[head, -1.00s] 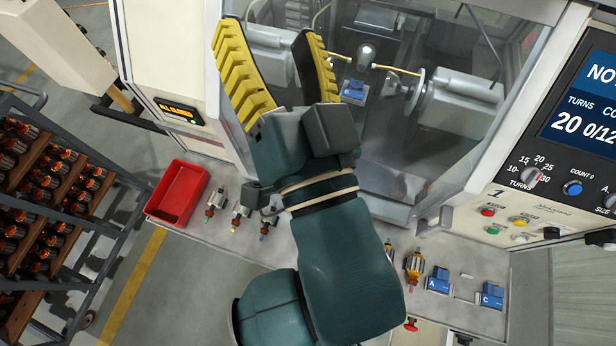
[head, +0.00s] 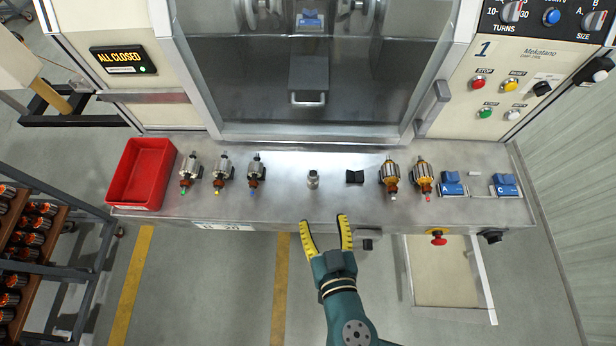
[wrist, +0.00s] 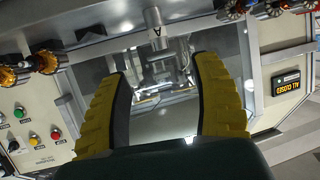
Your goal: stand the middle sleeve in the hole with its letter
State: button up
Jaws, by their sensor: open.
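A short grey metal cylinder (head: 312,180), which may be a sleeve, stands on the steel bench near its middle. In the wrist view the grey cylinder (wrist: 154,38) shows at the top, with a dark mark like a letter A. My gripper (head: 324,221) is open and empty at the bench's front edge, short of the cylinder. Its yellow fingers also show in the wrist view (wrist: 158,72), apart, with nothing between them. Blue blocks lettered A (head: 452,186) and C (head: 505,186) stand at the bench's right. I cannot make out a lettered hole.
A black notched block (head: 355,177) sits right of the cylinder. Several armatures (head: 221,172) stand at both sides. A red tray (head: 142,174) is at the left end. The machine's window (head: 400,105) rises behind; a red knob (head: 438,238) is below the front edge.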

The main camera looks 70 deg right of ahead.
aim_at(314, 183)
jog(key=x, duration=0.9)
jog(key=shift+w+d+p, duration=0.1)
jog(key=shift+d+p, duration=0.3)
jog(key=x, duration=0.3)
jog(key=p+x, duration=0.1)
jog(key=x, duration=0.1)
jog(key=shift+d+f, duration=0.15)
jog(key=shift+f, duration=0.25)
grip_shut()
